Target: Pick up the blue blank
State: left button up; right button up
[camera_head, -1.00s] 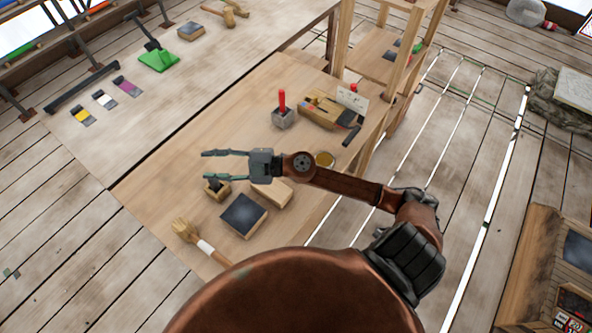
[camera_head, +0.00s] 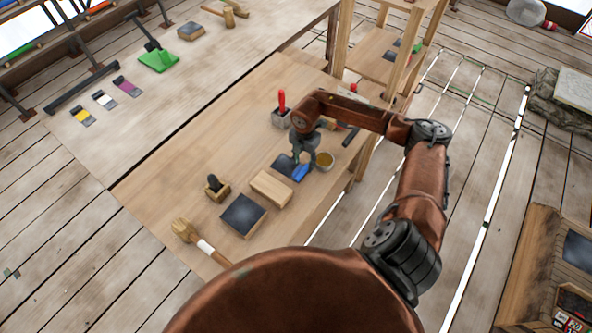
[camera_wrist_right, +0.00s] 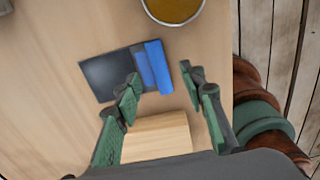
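The blue blank (camera_head: 301,172) is a small bright blue bar on the table. It lies at the right end of a flat dark pad (camera_head: 282,165), and in the right wrist view it shows as two blue faces (camera_wrist_right: 154,66) beside the dark pad surface (camera_wrist_right: 106,76). My right gripper (camera_head: 302,163) points down close above it. In the right wrist view the gripper's green-padded fingers (camera_wrist_right: 160,78) are spread apart, with the blank just ahead of and between the tips, and nothing is held. My left gripper is out of view.
A yellow-filled round dish (camera_head: 325,161) stands just right of the blank. A pale wooden block (camera_head: 271,188) lies nearer me, with a dark-topped block (camera_head: 243,215) and a brush (camera_head: 197,242). A red-handled tool (camera_head: 282,101) stands behind.

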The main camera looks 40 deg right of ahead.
aim_at(302, 171)
jog(key=f, duration=0.5)
jog(key=shift+a, duration=0.25)
jog(key=shift+r, duration=0.1)
grip_shut()
